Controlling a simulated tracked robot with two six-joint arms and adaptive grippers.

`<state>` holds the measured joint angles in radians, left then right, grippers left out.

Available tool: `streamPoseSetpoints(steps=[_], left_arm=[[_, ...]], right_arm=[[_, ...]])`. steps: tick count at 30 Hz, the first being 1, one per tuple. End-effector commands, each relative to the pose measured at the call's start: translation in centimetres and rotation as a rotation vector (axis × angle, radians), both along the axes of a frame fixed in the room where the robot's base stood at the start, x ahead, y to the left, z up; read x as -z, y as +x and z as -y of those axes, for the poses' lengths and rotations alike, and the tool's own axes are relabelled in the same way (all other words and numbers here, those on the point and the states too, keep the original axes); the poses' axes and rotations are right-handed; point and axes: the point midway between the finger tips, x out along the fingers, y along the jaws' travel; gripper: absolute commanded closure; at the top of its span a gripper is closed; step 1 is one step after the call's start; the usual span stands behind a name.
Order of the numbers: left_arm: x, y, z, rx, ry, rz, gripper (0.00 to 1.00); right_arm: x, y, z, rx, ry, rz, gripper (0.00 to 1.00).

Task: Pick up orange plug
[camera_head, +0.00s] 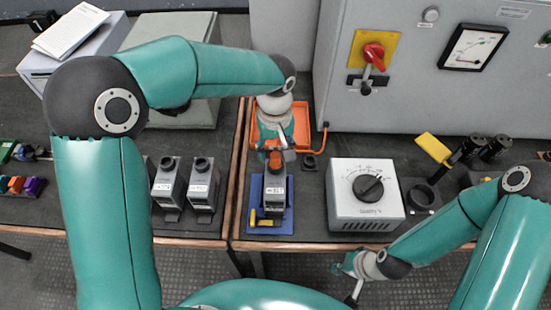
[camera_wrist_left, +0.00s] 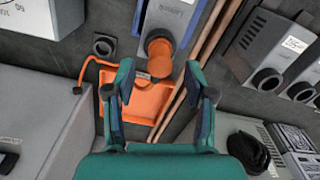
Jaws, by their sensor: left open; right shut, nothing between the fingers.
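The orange plug (camera_wrist_left: 159,52) is a round orange piece at the end of a grey box-shaped unit (camera_wrist_left: 178,14). In the head view the unit (camera_head: 275,192) stands on a blue tray (camera_head: 284,228), with the plug on its far end, partly covered by my gripper. My left gripper (camera_head: 273,142) is just above the plug. In the left wrist view its open fingers (camera_wrist_left: 158,78) lie either side of the plug's near edge, and contact cannot be told. My right gripper (camera_head: 350,279) is shut and empty beyond the table's front edge.
An orange tray (camera_head: 301,124) lies behind the plug, with an orange cable (camera_head: 324,142) beside it. A white dial box (camera_head: 366,206) stands to the right. Two grey units (camera_head: 203,182) stand left. A large grey cabinet (camera_head: 400,90) blocks the back.

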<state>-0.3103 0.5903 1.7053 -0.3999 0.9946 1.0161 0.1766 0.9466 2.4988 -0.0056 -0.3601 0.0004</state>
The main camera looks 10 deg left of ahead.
Motion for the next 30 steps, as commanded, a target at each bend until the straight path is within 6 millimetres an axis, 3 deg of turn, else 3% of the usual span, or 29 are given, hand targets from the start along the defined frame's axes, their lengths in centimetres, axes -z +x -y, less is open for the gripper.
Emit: streamPoseSetpoints(steps=[6, 14, 24, 30], left_arm=[[2.6, -0.2, 0.1, 0.002, 0.0, -0.004, 0.46], [3.0, -0.2, 0.1, 0.002, 0.0, -0.001, 0.46], [2.9, -0.2, 0.1, 0.002, 0.0, -0.001, 1.0], [2.9, -0.2, 0.1, 0.002, -0.001, 0.0, 1.0]], right_arm=[[-0.6, 0.0, 0.0, 0.0, 0.0, 0.0, 1.0], [-0.5, 0.0, 0.0, 0.0, 0.0, 0.0, 1.0], [-0.5, 0.0, 0.0, 0.0, 0.0, 0.0, 1.0], [-0.5, 0.0, 0.0, 0.0, 0.0, 0.0, 1.0]])
